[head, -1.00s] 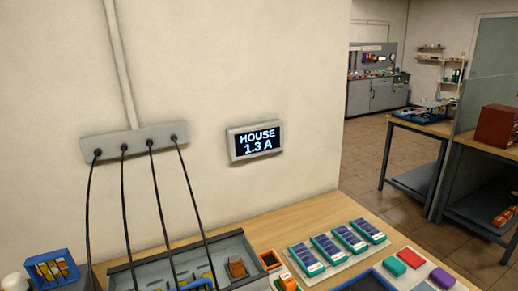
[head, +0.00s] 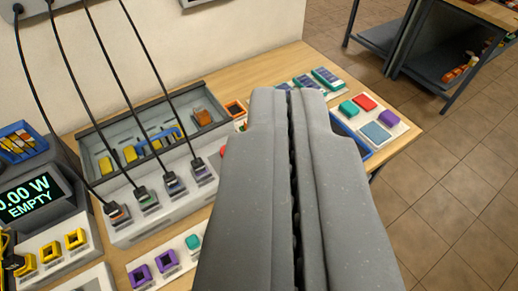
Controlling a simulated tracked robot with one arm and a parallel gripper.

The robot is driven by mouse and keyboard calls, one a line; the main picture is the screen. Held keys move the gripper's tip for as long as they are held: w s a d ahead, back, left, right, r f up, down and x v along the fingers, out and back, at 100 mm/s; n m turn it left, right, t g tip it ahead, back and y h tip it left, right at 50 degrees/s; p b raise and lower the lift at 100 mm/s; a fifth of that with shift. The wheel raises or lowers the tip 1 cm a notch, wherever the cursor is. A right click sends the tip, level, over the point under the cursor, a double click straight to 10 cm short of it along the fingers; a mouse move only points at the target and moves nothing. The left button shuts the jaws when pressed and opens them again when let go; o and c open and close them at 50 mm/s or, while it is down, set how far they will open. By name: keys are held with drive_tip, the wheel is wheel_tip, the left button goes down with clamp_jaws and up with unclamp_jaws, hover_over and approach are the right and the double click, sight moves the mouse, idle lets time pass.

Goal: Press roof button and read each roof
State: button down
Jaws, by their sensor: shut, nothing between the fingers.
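My gripper (head: 288,92) is shut and empty, reaching over the bench in the middle of the head view. Several small blue panels with green ends (head: 326,78), which may be the roofs, lie just beyond its fingertips and are partly hidden by them. A pale plate at the bench's right end bears a green block (head: 349,108), a red block (head: 365,101), a purple block (head: 389,117) and a grey-blue square (head: 376,132). I cannot tell which, if any, is the roof button. The wall display is almost out of view; its reading does not show.
A screen (head: 30,197) at left reads "0.00 W EMPTY". Several black cables run down to plugs in a pale socket strip (head: 160,213). A grey tray (head: 203,117) stands behind it. Yellow and purple square sockets are in front. Tiled floor (head: 450,190) is open at right.

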drive_tip(key=w+f+n+g+h, duration=0.1)
drive_tip(key=w+f+n+g, duration=0.1)
drive_tip(key=w+f, duration=0.75)
drive_tip(key=w+f+n+g, duration=0.1)
drive_tip(key=w+f+g, duration=0.1)
drive_tip(key=w+f, duration=0.8)
drive_tip(key=w+f+n+g, duration=0.1)
drive_tip(key=w+f, duration=0.1)
drive_tip(key=f, duration=1)
drive_tip(key=w+f+n+g+h+b, duration=0.1)
drive_tip(key=w+f+n, duration=0.1)
drive_tip(key=f, duration=1)
drive_tip(key=shift+a+f+n+b, duration=0.3)
drive_tip(key=shift+a+f, duration=0.05)
drive_tip(key=shift+f, duration=0.05)
drive_tip(key=shift+f, duration=0.1)
drive_tip(key=shift+f+b, duration=1.6)
drive_tip(key=shift+f, duration=2.7)
drive_tip(key=shift+f, duration=0.1)
drive_tip(key=shift+f, duration=0.25)
